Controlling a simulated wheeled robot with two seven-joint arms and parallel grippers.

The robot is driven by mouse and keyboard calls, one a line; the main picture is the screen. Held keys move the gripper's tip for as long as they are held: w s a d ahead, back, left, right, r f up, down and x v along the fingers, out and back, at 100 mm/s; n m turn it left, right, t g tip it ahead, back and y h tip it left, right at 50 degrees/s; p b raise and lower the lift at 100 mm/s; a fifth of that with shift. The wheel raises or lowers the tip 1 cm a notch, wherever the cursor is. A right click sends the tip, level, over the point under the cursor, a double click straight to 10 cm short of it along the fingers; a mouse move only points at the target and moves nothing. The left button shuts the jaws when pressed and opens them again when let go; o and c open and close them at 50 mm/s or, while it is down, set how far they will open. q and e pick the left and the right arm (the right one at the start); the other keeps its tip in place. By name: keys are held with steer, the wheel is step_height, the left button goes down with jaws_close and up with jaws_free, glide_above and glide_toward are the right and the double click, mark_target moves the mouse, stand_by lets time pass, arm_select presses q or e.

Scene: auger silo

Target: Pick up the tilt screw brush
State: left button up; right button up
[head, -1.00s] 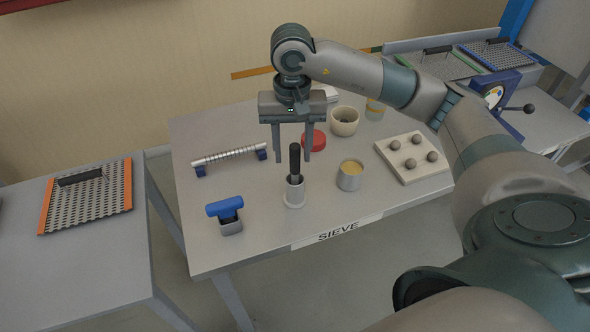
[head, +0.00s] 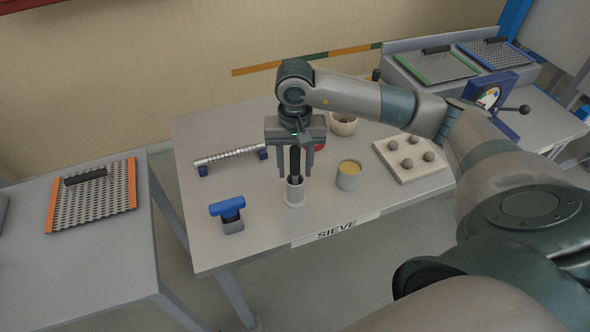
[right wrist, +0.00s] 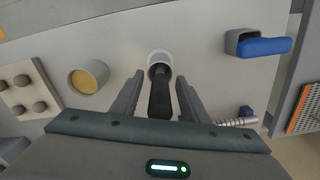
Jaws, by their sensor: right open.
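The tilt screw brush (head: 295,164) appears to be the black-handled tool standing upright in a light grey cup holder (head: 295,194) near the table's front edge. My right gripper (head: 295,174) is open and points down, with its fingers on either side of the black handle. In the right wrist view, the handle (right wrist: 160,97) lies between the two open fingers (right wrist: 160,98), with a gap visible on each side. The brush's lower end is hidden inside the holder. My left gripper is not in view.
A blue-handled tool (head: 227,208) stands front left. A ribbed metal rod (head: 230,157) lies behind it. A cup of yellow material (head: 348,175) and a tray of balls (head: 388,166) are to the right. A red lid (head: 320,147) and a pale bowl (head: 343,124) are behind.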

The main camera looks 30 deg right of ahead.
mark_target(295, 148)
stand_by(0.3)
jaws_close()
steer(key=shift+r, duration=0.15)
steer(key=shift+w+r+b, duration=0.1)
steer(key=shift+r+b, duration=0.35)
steer(key=shift+r, duration=0.15)
step_height(295, 148, up, 7)
steer(key=b, duration=0.2)
steer(key=shift+b, duration=0.3)
steer(key=shift+r, duration=0.8)
